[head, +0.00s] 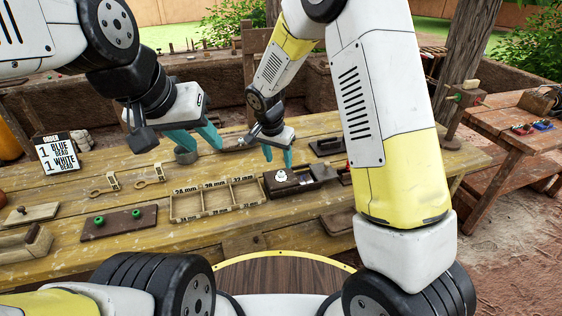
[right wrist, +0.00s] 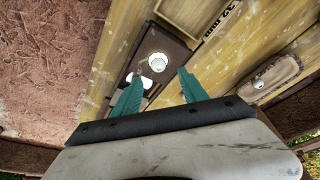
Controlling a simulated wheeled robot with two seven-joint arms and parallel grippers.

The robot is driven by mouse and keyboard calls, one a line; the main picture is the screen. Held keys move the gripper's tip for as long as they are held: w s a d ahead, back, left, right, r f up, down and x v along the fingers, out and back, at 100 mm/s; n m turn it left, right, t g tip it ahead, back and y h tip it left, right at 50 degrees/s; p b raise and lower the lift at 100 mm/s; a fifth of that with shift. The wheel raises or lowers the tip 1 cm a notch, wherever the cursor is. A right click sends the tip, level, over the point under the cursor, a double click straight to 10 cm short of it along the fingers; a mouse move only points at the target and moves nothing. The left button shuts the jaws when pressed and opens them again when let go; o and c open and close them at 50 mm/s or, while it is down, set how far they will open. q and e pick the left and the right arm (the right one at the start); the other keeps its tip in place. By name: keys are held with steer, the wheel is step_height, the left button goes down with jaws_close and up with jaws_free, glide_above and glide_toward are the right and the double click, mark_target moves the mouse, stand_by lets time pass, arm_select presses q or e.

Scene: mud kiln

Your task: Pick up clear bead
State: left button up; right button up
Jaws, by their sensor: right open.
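My right gripper (head: 277,155) is open and empty above the bench, over a dark block (head: 312,182) with a round white piece (head: 281,176) on it. In the right wrist view, the open fingers (right wrist: 158,84) straddle the near side of that block, and the round white piece (right wrist: 157,62) shows just beyond the tips. A small clear-looking bead (right wrist: 260,83) sits on a brown wooden tray (right wrist: 283,73) to the right of the fingers. I cannot tell for sure which piece is the clear bead. My left gripper (head: 196,142) has its fingers apart beside a grey cup (head: 186,156).
A sectioned wooden box (head: 203,213) with size labels stands left of the dark block. A board with green knobs (head: 118,222), key-like wooden gauges (head: 103,187) and an order sign (head: 58,153) lie further left. A side table (head: 508,128) stands at right.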

mark_target(281, 172)
steer(key=x, duration=0.6)
steer(key=shift+s+a, duration=0.1)
steer(key=shift+s, duration=0.2)
jaws_close()
